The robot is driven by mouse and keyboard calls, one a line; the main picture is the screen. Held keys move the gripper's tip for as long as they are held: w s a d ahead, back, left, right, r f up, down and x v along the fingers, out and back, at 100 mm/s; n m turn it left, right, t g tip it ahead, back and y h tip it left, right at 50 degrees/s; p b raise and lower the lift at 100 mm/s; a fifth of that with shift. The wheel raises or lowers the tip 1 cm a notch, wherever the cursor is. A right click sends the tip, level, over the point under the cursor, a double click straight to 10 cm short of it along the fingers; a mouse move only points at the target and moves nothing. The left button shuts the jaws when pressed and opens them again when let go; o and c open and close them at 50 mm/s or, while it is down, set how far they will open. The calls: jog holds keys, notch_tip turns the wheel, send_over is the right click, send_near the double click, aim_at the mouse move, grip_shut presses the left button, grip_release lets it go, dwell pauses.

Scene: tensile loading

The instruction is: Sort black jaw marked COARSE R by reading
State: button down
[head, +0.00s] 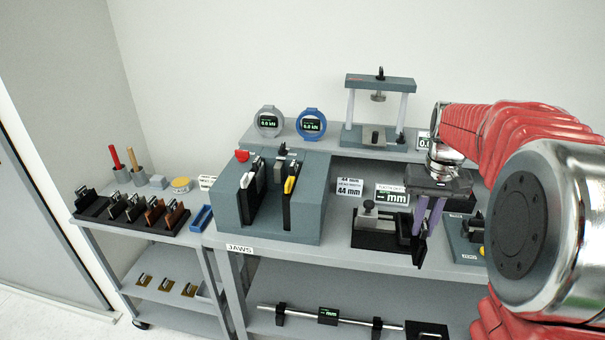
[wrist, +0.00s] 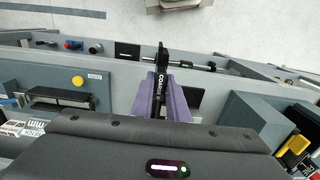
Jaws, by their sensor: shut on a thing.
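My gripper (head: 428,218), with purple fingers, is shut on a black jaw (wrist: 159,82). White lettering on the jaw reads COARSE R in the wrist view. In the head view the jaw (head: 418,248) hangs below the fingers, at the front of the bench beside a black fixture (head: 372,238) with a grey block. Whether it touches the fixture or bench cannot be told. A display (head: 392,195) behind the fixture shows dashes and mm. A sign (head: 347,189) beside it reads 44 mm.
A teal block (head: 300,225) with slots stands left on the bench, by a JAWS label. A side cart holds a black rack of several jaws (head: 135,212) and a blue tray (head: 201,218). A yellow-knobbed ZERO unit (wrist: 77,80) stands beside my gripper.

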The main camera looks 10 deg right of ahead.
jog(key=w+a+f+n, duration=0.1)
jog(key=w+a+f, duration=0.2)
jog(key=a, duration=0.6)
jog(key=w+a+f+n, duration=0.2)
jog(key=w+a+f, duration=0.2)
jog(key=a, duration=0.5)
jog(key=shift+w+f, duration=0.25)
jog(key=shift+w, duration=1)
